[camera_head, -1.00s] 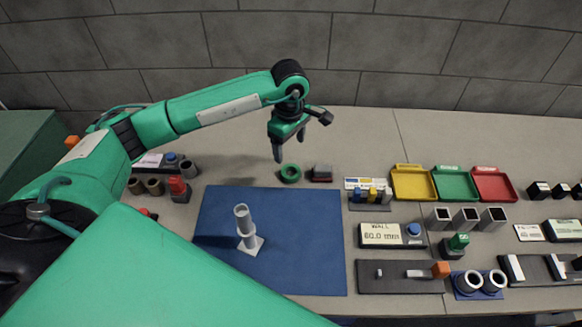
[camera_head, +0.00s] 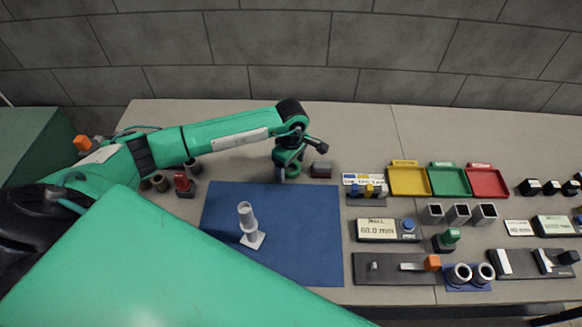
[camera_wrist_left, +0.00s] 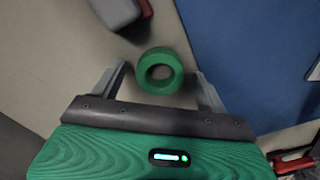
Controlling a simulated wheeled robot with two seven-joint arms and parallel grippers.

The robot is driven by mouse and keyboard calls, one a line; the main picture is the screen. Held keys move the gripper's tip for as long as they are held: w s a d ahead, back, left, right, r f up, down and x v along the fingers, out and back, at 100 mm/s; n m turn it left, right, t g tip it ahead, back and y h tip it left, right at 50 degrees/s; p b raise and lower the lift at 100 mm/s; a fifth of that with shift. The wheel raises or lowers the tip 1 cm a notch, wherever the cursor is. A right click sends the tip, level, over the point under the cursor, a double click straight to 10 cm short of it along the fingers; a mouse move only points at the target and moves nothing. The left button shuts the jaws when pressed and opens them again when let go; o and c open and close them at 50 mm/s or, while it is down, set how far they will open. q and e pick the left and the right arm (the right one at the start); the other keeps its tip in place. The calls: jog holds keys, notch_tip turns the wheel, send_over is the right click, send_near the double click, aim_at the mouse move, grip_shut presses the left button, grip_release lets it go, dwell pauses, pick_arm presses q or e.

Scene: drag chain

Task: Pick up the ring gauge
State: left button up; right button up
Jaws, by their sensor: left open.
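The ring gauge is a green ring (camera_wrist_left: 160,89) lying flat on the grey table, its round hole facing up in the left wrist view. My left gripper (camera_head: 287,179) points down at the table just behind the blue mat. In the left wrist view its two fingers (camera_wrist_left: 161,73) are open, one on each side of the ring, with a gap to it on both sides. In the head view the gripper hides the ring. My right gripper is not in view.
A dark grey block (camera_head: 320,170) with red stands close to the right of the gripper. The blue mat (camera_head: 310,245) carries a pale tube on a square base (camera_head: 247,218). Yellow (camera_head: 409,181), green and red trays stand to the right, with gauges and blocks in front of them.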

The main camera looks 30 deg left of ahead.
pick_arm(q)
jog(key=shift+c, duration=0.5)
jog(key=c, duration=1)
jog(key=shift+r, duration=0.15)
